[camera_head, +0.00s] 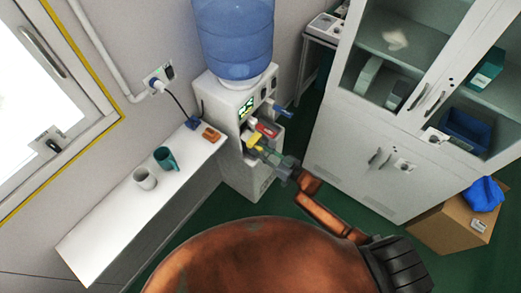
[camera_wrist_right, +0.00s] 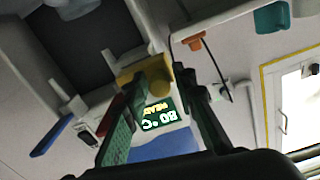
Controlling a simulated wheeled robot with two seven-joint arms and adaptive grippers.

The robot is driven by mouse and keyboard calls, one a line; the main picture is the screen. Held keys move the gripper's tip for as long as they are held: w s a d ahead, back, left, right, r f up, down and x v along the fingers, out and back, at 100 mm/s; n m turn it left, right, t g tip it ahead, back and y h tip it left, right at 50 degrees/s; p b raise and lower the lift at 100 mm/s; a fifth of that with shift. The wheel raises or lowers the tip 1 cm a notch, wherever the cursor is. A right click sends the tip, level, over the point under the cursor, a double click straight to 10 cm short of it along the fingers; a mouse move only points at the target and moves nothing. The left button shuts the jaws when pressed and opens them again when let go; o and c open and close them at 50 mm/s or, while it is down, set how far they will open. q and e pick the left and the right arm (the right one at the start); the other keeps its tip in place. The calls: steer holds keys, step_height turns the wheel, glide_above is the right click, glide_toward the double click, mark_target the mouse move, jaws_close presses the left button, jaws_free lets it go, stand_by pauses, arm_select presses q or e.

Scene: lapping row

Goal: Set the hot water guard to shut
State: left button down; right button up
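The hot water guard appears to be the yellow part (camera_head: 252,138) on the front of the white water dispenser (camera_head: 225,100), close to the red tap lever (camera_head: 268,130). In the right wrist view the yellow guard (camera_wrist_right: 158,78) has a rounded knob at the fingertips. My right gripper (camera_head: 268,156) is at the guard; its two green fingers (camera_wrist_right: 160,88) stand apart with the knob between or just beyond their tips. Contact cannot be told. The red lever (camera_wrist_right: 122,100) is partly hidden behind one finger. My left gripper is not in view.
A blue tap lever (camera_head: 283,111) sticks out beside the red one. A lit display (camera_wrist_right: 158,114) reads 80 °C. A white shelf (camera_head: 110,225) with a teal mug (camera_head: 165,158) and a grey mug (camera_head: 145,178) is at left. A cabinet (camera_head: 350,150) stands at right.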

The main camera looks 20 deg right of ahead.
mark_target(260, 140)
jaws_close()
steer(key=shift+d, duration=0.15)
steer(key=w+d, duration=0.2)
steer(key=d, duration=0.1)
steer(key=shift+w+b, duration=0.25)
steer(key=shift+b, duration=0.15)
steer(key=shift+o, duration=1)
jaws_free()
steer(key=shift+d, duration=0.1)
steer(key=shift+o, duration=0.7)
steer(key=v, duration=1.2)
